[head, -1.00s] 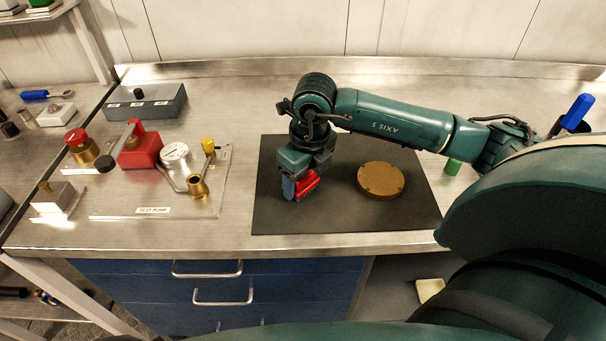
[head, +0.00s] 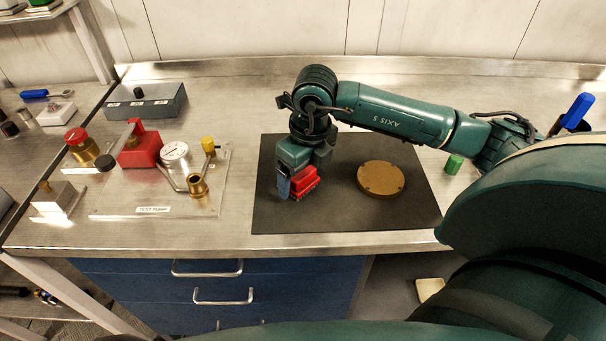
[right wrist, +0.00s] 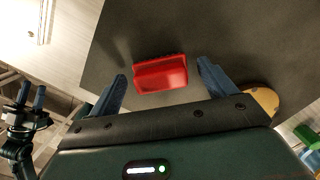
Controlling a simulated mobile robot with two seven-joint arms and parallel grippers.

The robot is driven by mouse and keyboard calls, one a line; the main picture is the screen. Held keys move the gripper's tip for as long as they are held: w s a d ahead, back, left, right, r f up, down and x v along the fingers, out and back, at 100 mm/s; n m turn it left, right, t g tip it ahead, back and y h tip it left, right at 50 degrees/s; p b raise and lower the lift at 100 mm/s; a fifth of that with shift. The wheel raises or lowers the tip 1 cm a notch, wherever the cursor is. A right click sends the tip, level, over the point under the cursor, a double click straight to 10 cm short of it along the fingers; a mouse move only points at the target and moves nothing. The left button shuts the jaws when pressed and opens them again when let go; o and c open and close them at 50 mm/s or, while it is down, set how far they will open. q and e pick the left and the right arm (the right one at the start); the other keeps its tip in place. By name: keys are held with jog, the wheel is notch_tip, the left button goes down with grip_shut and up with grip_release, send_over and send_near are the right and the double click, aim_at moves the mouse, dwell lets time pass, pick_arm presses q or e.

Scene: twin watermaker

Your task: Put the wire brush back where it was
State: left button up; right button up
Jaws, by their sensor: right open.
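The wire brush, which I take to be the red block (head: 305,181), is on the dark mat (head: 350,215), left of a round brown disc (head: 381,179). In the right wrist view the red block (right wrist: 160,73) lies ahead of and between the fingertips, with a dark fringe along one edge. My right gripper (head: 298,187) is above the mat beside the block. Its blue fingers (right wrist: 163,78) are spread apart with a gap on both sides of the block. My left gripper (right wrist: 31,98) shows at the left of the right wrist view, its two blue fingers apart and empty.
A test pump panel (head: 110,208) with a red block, gauge and brass fittings stands left of the mat. A grey box (head: 150,103) is behind it. A green cylinder (head: 454,164) and a blue-handled item (head: 577,111) are at the right. The front of the mat is clear.

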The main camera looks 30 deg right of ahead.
aim_at(308, 185)
notch_tip(308, 185, up, 11)
jog(key=s, duration=0.1)
jog(key=shift+s+d, duration=0.15)
jog(key=shift+f, duration=0.1)
dwell(0.4)
